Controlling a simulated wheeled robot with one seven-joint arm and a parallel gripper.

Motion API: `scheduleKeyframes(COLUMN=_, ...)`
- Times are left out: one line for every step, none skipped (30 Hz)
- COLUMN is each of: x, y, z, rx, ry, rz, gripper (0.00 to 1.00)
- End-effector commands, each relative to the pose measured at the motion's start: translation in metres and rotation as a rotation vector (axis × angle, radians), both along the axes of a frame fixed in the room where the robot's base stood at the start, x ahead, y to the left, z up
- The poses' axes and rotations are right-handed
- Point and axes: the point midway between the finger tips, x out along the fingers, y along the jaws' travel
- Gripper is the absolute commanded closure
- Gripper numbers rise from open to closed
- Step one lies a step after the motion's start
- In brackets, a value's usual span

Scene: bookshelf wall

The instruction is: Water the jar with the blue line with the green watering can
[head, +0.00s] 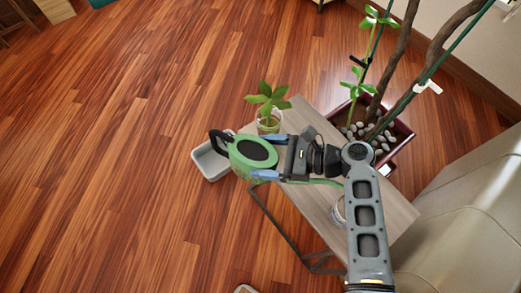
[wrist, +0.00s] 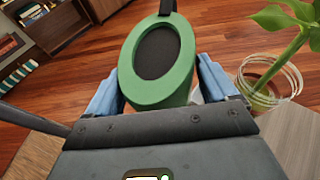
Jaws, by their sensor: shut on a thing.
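The green watering can (head: 254,153) has a dark round opening and a black handle, and my gripper (head: 266,157) is shut on it above the left edge of the small table. In the wrist view the can (wrist: 165,62) sits between the blue fingers of my gripper (wrist: 158,90). A glass jar with a leafy plant (head: 268,122) stands on the table just behind the can; this jar also shows at the right of the wrist view (wrist: 268,90). A second glass jar (head: 338,212) stands nearer, partly hidden by my arm. I cannot make out a blue line on either jar.
The small wooden table (head: 305,118) has a dark metal frame. A white-grey tray (head: 207,163) is left of the can, lower down. A large planter with pebbles and tall stems (head: 385,140) stands behind right, and a pale sofa (head: 465,220) at right. The floor at left is clear.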

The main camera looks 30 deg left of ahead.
Motion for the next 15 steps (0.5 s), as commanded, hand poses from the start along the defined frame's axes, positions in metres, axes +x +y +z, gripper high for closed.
scheduleKeyframes(x=0.002, y=-0.004, z=-0.005, rx=0.014, ry=0.000, rz=-0.002, gripper=0.62)
scheduleKeyframes(x=0.002, y=-0.007, z=-0.007, rx=0.021, ry=0.001, rz=-0.002, gripper=0.62)
scheduleKeyframes(x=0.003, y=-0.010, z=-0.008, rx=0.030, ry=0.001, rz=-0.002, gripper=0.62)
scheduleKeyframes(x=0.003, y=-0.012, z=-0.010, rx=0.035, ry=0.001, rz=-0.002, gripper=0.62)
scheduleKeyframes(x=0.003, y=-0.015, z=-0.011, rx=0.041, ry=0.002, rz=-0.003, gripper=0.62)
scheduleKeyframes(x=0.003, y=-0.018, z=-0.013, rx=0.048, ry=0.003, rz=-0.002, gripper=0.62)
scheduleKeyframes(x=0.003, y=-0.020, z=-0.014, rx=0.054, ry=0.004, rz=-0.001, gripper=0.62)
scheduleKeyframes(x=0.003, y=-0.022, z=-0.015, rx=0.059, ry=0.005, rz=-0.001, gripper=0.62)
scheduleKeyframes(x=0.003, y=-0.021, z=-0.016, rx=0.072, ry=0.007, rz=0.001, gripper=0.62)
scheduleKeyframes(x=0.003, y=-0.021, z=-0.017, rx=0.082, ry=0.007, rz=0.001, gripper=0.62)
scheduleKeyframes(x=0.003, y=-0.021, z=-0.017, rx=0.091, ry=0.007, rz=0.001, gripper=0.62)
scheduleKeyframes(x=0.003, y=-0.020, z=-0.017, rx=0.103, ry=0.008, rz=0.002, gripper=0.62)
scheduleKeyframes(x=0.003, y=-0.020, z=-0.017, rx=0.110, ry=0.010, rz=0.001, gripper=0.62)
scheduleKeyframes(x=0.003, y=-0.020, z=-0.017, rx=0.115, ry=0.009, rz=0.001, gripper=0.62)
scheduleKeyframes(x=0.003, y=-0.020, z=-0.017, rx=0.122, ry=0.010, rz=0.000, gripper=0.62)
